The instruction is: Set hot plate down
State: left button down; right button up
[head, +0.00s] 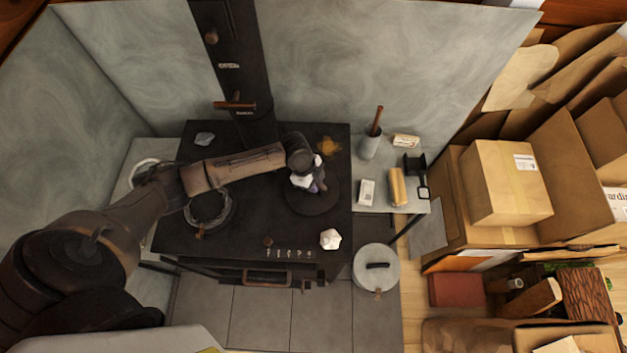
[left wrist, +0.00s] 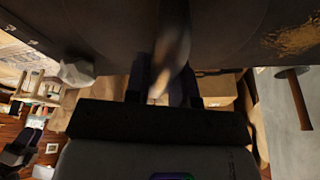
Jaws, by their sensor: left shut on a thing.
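The black stove (head: 250,230) stands in the middle of the head view. A round dark hot plate (head: 312,205) is at the right part of its top, partly hidden by my left gripper (head: 312,184). In the left wrist view my left gripper (left wrist: 165,88) is shut on the hot plate's blurred handle (left wrist: 172,45), and the dark disc (left wrist: 215,25) fills the top. The disc looks level and close to the stove top; I cannot tell whether it touches. A second round dark plate or ring (head: 209,208) is at the stove's left. My right gripper is not in view.
A white lump (head: 330,239) lies at the stove's front right corner, and a grey stone-like piece (head: 204,139) at the back left. A stovepipe (head: 238,75) rises behind. A lidded round pot (head: 376,268) stands right of the stove. Cardboard boxes (head: 505,182) fill the right.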

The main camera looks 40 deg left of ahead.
pick_arm(q)
jog(key=shift+w, duration=0.1)
jog(key=c, duration=1.4)
grip_release()
jog(key=shift+f, duration=0.15)
jog(key=o, duration=0.4)
jog(key=shift+o, duration=0.2)
